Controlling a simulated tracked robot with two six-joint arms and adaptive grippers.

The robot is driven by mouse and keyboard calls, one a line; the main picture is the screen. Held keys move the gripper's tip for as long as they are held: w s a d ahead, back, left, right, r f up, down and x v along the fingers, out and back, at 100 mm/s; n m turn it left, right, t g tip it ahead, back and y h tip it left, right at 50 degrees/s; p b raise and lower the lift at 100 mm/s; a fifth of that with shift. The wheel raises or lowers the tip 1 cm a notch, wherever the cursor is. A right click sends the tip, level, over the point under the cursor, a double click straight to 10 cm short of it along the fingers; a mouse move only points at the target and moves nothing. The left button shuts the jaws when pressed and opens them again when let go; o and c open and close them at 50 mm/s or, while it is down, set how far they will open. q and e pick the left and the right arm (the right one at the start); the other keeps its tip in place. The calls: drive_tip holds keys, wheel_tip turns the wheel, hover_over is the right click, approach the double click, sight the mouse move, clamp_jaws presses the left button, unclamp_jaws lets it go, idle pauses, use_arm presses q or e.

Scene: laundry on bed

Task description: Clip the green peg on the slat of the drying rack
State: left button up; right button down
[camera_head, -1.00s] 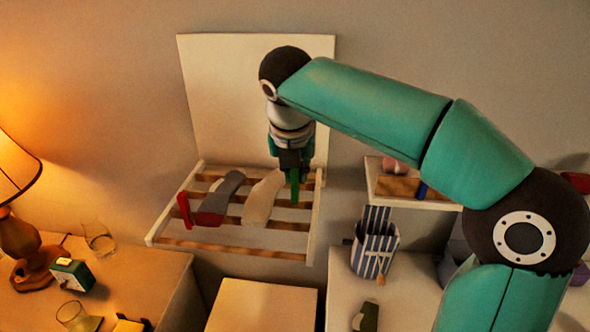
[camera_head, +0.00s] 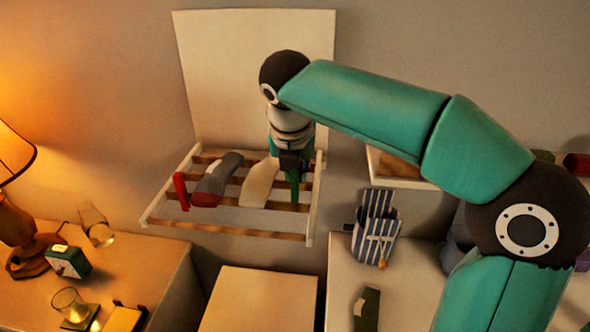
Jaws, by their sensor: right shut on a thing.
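The drying rack (camera_head: 225,231) is a pale frame with several brown slats, mounted against the wall under an upright white panel. My right gripper (camera_head: 291,168) points down over the right part of the rack. It is shut on the green peg (camera_head: 293,187), which hangs upright below the fingers among the slats. I cannot tell whether the peg is around a slat or only in front of one. A cream sock (camera_head: 259,184) lies just left of the peg. A grey and red sock (camera_head: 216,181) lies further left, beside a red peg (camera_head: 181,191). My left gripper is out of view.
A striped bag (camera_head: 376,238) stands on the white surface at right, near a dark green object (camera_head: 366,308). A shelf (camera_head: 400,174) is right of the rack. A lamp (camera_head: 18,230), glasses and a green clock (camera_head: 68,262) stand at left.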

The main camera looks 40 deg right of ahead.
sight(296, 193)
drive_tip(key=shift+p, duration=0.75)
idle(1.3)
drive_tip(key=shift+f+b, duration=2)
drive_tip(key=shift+f, duration=0.75)
drive_tip(key=c, duration=1.1)
unclamp_jaws()
drive_tip(key=v, duration=1.1)
drive_tip(key=shift+a+r, duration=0.15)
drive_tip(key=shift+r, duration=0.25)
drive_tip(key=shift+s, duration=0.15)
